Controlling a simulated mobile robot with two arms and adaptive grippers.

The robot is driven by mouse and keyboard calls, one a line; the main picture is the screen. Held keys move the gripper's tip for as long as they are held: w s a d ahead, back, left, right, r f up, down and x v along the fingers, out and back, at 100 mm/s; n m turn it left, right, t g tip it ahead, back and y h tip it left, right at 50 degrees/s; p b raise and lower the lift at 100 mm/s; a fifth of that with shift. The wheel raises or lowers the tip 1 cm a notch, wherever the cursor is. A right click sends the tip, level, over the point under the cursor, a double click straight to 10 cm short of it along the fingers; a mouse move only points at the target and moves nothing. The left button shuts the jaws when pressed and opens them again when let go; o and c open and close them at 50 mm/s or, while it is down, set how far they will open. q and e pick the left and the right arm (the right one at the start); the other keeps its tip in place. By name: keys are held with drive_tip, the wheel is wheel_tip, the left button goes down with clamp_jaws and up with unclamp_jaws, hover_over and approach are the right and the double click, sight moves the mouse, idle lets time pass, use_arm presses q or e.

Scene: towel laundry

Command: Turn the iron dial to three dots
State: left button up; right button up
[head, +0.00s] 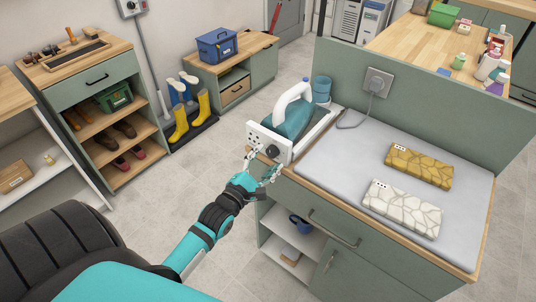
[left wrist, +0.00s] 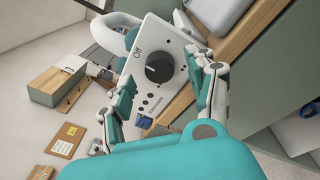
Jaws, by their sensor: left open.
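The iron (head: 288,124), teal with a white handle, rests on a stand at the left end of the grey ironing surface. A white panel (head: 257,137) at its near end carries a round black iron dial (head: 272,151). In the left wrist view the dial (left wrist: 160,68) stands between my fingers, with printed lettering and small marks around it. I cannot tell which mark it points to. My left gripper (head: 261,168) is open in front of the panel, one finger on each side of the dial. I cannot tell whether they touch it. My right gripper is out of view.
A folded yellow patterned towel (head: 419,166) and a folded white patterned towel (head: 403,208) lie on the grey ironing surface (head: 340,167), each with a small dotted label. A wall socket (head: 378,81) has a cable plugged in. Open floor lies left of the cabinet.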

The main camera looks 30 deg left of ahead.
use_arm(q)
drive_tip(key=shift+w, duration=0.8)
drive_tip(key=shift+c, duration=0.4)
drive_tip(key=c, duration=1.1)
